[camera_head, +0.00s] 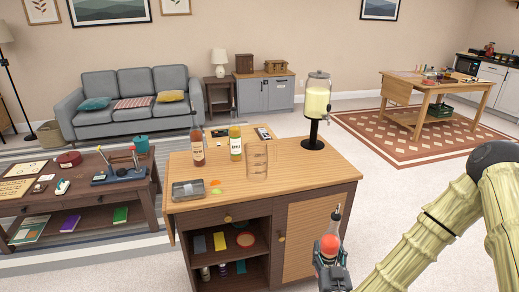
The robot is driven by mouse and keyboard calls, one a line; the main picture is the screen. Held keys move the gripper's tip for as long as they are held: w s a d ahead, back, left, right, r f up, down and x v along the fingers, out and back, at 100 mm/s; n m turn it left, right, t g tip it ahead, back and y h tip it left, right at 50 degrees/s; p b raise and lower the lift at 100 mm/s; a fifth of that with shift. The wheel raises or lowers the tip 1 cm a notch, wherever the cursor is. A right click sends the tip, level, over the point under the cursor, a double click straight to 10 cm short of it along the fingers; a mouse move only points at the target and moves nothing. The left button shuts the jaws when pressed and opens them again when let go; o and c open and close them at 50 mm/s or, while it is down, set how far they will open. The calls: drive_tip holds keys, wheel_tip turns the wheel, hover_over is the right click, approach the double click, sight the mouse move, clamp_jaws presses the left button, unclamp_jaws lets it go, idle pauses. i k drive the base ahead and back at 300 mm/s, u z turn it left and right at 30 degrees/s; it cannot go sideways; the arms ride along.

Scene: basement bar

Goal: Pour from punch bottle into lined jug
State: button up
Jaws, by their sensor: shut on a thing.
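My gripper (331,260) is in the lower right, in front of the bar cabinet's right door. It is shut on a bottle with a clear narrow neck and red-orange contents, which looks like the punch bottle (331,242). The bottle is held roughly upright, leaning slightly right; its lower part is hidden by the gripper. The lined jug (257,160) is a clear, empty-looking vessel with faint markings, upright on the cabinet top (300,176). My gripper is to the right of the jug and lower in the picture, apart from it.
A dark red-brown bottle (197,152) and a yellow bottle (235,145) stand left of the jug. A drink dispenser (317,104) stands behind it to the right. The cabinet top's right part is clear.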

sight(255, 150)
drive_tip(key=z, duration=0.8)
drive_tip(key=i, duration=0.7)
drive_tip(key=u, duration=1.85)
